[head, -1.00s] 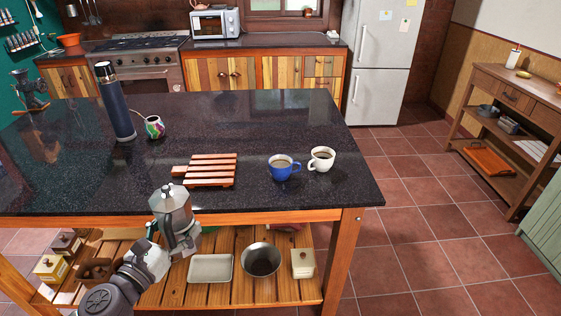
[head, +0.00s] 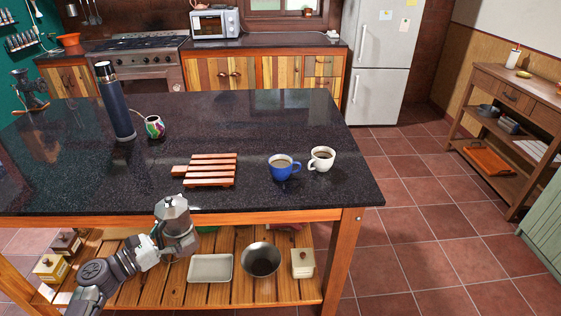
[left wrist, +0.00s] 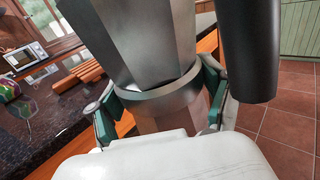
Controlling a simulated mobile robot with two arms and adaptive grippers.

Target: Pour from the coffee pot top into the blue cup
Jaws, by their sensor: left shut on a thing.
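My left gripper (head: 158,250) is shut on the silver coffee pot (head: 176,226), in front of the table's near edge and about level with the tabletop. The pot looks close to upright. In the left wrist view the gripper's fingers (left wrist: 165,108) clasp the pot's narrow waist (left wrist: 158,98), and its dark handle (left wrist: 248,50) shows at the right. The blue cup (head: 282,174) stands upright on the tabletop to the right of the pot, with brown liquid inside. My right gripper is not in view.
A white cup (head: 322,165) with brown liquid stands beside the blue cup. A wooden slatted trivet (head: 211,168) lies left of the cups. A dark flask (head: 122,112) and a colorful mate cup (head: 155,127) stand farther back. The black tabletop (head: 240,120) is otherwise mostly clear.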

